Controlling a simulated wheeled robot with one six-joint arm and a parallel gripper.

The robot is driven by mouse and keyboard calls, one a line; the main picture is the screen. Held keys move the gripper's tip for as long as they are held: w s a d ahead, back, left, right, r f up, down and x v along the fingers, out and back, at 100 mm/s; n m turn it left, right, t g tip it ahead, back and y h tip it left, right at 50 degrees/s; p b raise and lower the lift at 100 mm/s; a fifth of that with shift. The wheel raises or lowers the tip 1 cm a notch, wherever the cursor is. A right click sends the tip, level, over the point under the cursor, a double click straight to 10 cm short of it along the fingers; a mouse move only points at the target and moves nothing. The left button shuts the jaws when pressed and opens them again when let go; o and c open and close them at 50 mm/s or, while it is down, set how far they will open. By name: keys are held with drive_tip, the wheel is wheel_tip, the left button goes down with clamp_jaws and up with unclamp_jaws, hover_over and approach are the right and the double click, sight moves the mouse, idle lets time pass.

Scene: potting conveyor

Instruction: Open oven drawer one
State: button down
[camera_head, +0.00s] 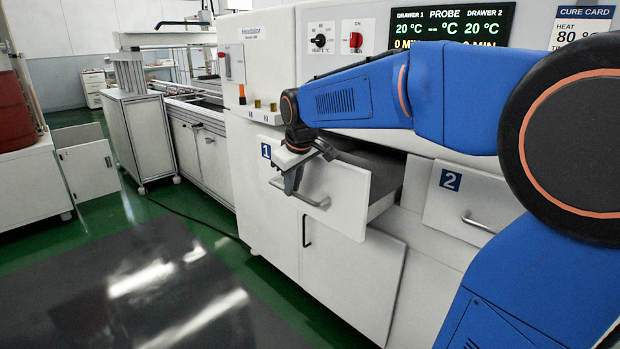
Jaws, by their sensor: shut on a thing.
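Oven drawer one (342,196) has a white front with a blue "1" label and is partly pulled out; a dark interior shows behind its front. Its grey bar handle (315,202) runs across the front. My gripper (290,190) is at the left part of this handle, shut on it. My blue arm reaches in from the right and covers part of the drawer's top edge. The inside of the drawer is mostly hidden, so I cannot tell what it holds.
Drawer two (440,200), to the right, is shut. A cabinet door (345,275) with a black handle is below drawer one. The display (450,28) reads 20 °C for both drawers. Knobs and a cure card (582,28) are above. The floor in front (150,290) is clear.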

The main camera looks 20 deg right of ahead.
drive_tip(key=s+a, duration=0.3)
drive_tip(key=a, duration=0.6)
drive_tip(key=shift+s, duration=0.15)
drive_tip(key=c, duration=1.8)
unclamp_jaws()
drive_tip(key=v, duration=1.7)
drive_tip(key=shift+r, duration=0.25)
drive_tip(key=s+d+f+m, duration=0.2)
drive_tip(key=s+d+f, duration=0.2)
drive_tip(key=s+f, duration=0.6)
drive_tip(key=s+d+f+m, duration=0.2)
drive_tip(key=s+d+f, duration=0.3)
drive_tip(key=s+f, duration=0.6)
wheel_tip(320, 180, down, 6)
drive_tip(key=shift+s+d+r, duration=0.1)
drive_tip(key=shift+s+d, duration=0.05)
drive_tip(key=shift+d, duration=0.1)
